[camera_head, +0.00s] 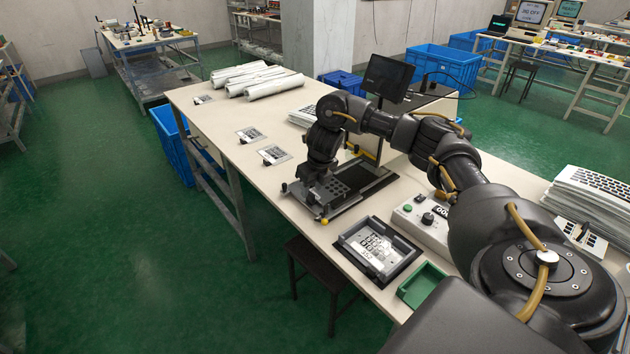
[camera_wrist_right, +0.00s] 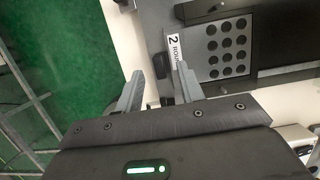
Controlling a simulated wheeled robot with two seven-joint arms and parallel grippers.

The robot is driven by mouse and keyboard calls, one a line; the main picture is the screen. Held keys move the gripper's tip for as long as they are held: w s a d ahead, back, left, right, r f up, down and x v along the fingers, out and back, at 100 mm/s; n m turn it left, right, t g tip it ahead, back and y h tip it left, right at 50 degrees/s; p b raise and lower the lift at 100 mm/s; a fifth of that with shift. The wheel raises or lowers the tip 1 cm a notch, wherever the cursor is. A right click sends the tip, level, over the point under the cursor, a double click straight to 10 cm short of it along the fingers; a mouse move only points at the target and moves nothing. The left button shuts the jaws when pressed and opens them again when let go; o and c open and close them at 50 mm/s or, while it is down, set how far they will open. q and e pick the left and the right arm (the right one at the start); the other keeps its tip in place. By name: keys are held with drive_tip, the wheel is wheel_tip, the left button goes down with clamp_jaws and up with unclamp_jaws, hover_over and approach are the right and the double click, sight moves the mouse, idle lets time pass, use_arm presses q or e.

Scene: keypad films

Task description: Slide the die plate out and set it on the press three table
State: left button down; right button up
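My right gripper (camera_head: 312,186) is low at the plate's left end. In the wrist view my right gripper (camera_wrist_right: 160,72) has its fingers apart, with a small dark tab (camera_wrist_right: 161,65) between them; I cannot tell if they touch it. My left gripper is not in view. No table is readably marked as press three.
The long table (camera_head: 225,130) carries white rolls (camera_head: 275,87), printed cards (camera_head: 274,155), a framed keypad film (camera_head: 377,248), a green tray (camera_head: 422,285) and a control box (camera_head: 420,225). A monitor (camera_head: 387,77) stands behind the press. A stool (camera_head: 318,275) is below the front edge.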

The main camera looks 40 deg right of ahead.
drive_tip(key=shift+x, duration=1)
clamp_jaws()
